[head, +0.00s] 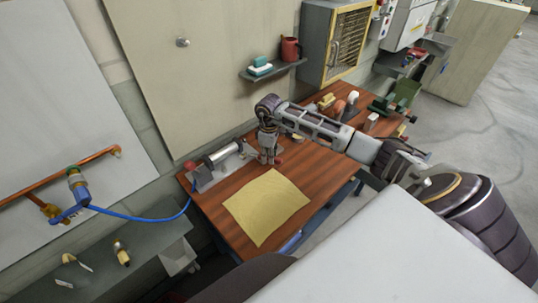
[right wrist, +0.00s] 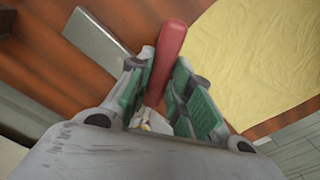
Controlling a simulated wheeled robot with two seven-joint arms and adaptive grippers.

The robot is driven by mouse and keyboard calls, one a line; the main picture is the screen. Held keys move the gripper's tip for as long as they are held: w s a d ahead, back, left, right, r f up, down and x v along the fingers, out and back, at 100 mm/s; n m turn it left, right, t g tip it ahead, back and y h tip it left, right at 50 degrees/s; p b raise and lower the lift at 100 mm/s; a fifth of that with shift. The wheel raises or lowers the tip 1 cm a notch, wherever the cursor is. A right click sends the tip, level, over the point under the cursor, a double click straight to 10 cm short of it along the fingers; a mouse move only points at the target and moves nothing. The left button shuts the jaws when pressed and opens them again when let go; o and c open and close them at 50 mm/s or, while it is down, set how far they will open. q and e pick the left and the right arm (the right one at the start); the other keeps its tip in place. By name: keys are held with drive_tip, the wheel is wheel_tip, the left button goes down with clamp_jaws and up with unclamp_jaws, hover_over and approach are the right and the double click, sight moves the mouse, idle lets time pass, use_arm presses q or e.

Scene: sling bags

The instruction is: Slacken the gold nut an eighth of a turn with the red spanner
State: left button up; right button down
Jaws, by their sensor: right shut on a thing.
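My right gripper (head: 268,156) is low over the wooden bench, between the grey metal fixture and the yellow cloth. In the right wrist view, its green-padded fingers (right wrist: 165,85) are closed around the red handle of the spanner (right wrist: 171,45). The handle sticks out past the fingers. A small pale, yellowish part shows between the fingers near the palm; I cannot tell what it is. In the head view only a bit of red shows at the fingertips. I cannot make out the gold nut for certain in either view. My left gripper is not in view.
The grey fixture (head: 214,163) with a cylinder stands at the bench's left end, a blue hose (head: 140,216) beside it. The yellow cloth (head: 266,207) lies flat in front. Several tools and a green vise (head: 398,97) stand at the far right. A shelf (head: 272,70) hangs above.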

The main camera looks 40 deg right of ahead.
drive_tip(key=shift+f, duration=0.4)
drive_tip(key=shift+w+d+b, duration=0.1)
drive_tip(key=shift+b, duration=0.2)
idle(0.4)
drive_tip(key=shift+w+d+n+b, duration=0.65)
drive_tip(key=shift+w+d+n, duration=0.05)
drive_tip(key=shift+n, duration=0.5)
drive_tip(key=shift+w+d, duration=0.1)
drive_tip(key=shift+w+d+n+b, duration=0.6)
drive_tip(key=shift+w+n+b, duration=0.25)
drive_tip(key=shift+n, duration=0.35)
drive_tip(key=shift+w, duration=0.2)
drive_tip(key=shift+w+d+n+b, duration=0.2)
drive_tip(key=shift+w+n+b, duration=0.15)
drive_tip(key=shift+n, duration=0.15)
drive_tip(key=shift+w+d+n+b, duration=0.2)
drive_tip(key=shift+w+n+b, duration=0.15)
drive_tip(key=shift+w+n, duration=0.3)
